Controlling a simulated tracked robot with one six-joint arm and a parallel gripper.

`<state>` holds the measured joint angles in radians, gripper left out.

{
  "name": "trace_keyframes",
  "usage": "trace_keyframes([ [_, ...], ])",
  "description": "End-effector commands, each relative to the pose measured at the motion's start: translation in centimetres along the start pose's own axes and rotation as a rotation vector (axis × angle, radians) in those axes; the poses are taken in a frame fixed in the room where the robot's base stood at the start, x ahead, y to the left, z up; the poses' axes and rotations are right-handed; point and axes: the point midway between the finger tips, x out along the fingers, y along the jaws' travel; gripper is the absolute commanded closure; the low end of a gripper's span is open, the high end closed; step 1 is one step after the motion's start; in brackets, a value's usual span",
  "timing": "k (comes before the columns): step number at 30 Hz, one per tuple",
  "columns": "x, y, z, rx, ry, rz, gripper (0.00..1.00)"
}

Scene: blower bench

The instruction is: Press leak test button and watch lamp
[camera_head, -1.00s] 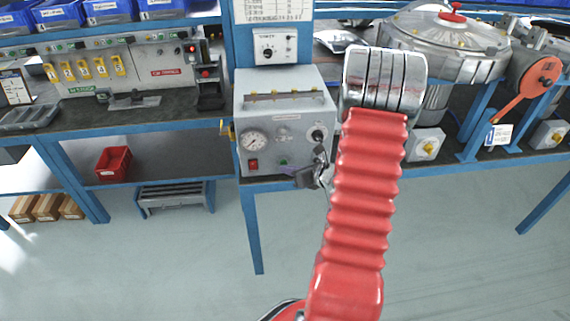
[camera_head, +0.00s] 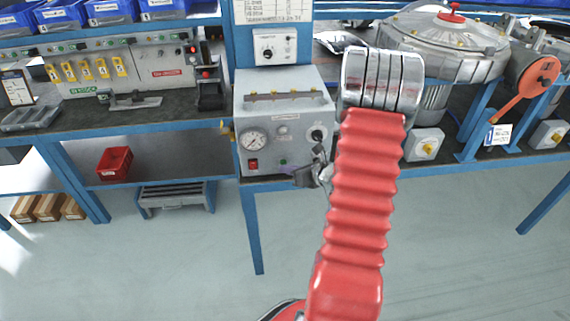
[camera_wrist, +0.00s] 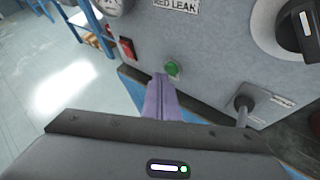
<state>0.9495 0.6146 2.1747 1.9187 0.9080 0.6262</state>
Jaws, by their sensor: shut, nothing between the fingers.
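The grey leak test box (camera_head: 262,105) stands on the bench under the blue post. Its small green button (camera_wrist: 173,68) is low on the front panel and also shows in the head view (camera_head: 283,162). My gripper (camera_wrist: 161,78) has its purple fingers shut and empty, with the tips just below and left of the button in the wrist view. I cannot tell whether they touch it. In the head view my gripper (camera_head: 292,170) is at the box's lower front edge. A small pale round fitting (camera_head: 282,130) may be the lamp; it looks unlit.
A gauge (camera_head: 254,140), a red switch (camera_wrist: 127,48) and a black knob (camera_wrist: 300,30) share the panel. A metal toggle lever (camera_wrist: 242,104) sticks out right of the button. The floor in front of the bench is clear.

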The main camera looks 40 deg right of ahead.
Motion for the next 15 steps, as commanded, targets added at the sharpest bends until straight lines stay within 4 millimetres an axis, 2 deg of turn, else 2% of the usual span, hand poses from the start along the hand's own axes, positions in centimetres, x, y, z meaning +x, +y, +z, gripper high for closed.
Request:
trace_keyframes([
  [1, 0.48, -0.44, 0.88, -0.017, -0.012, -0.002, 1.0],
  [15, 1.05, -0.49, 0.8, -0.015, -0.006, -0.005, 1.0],
])
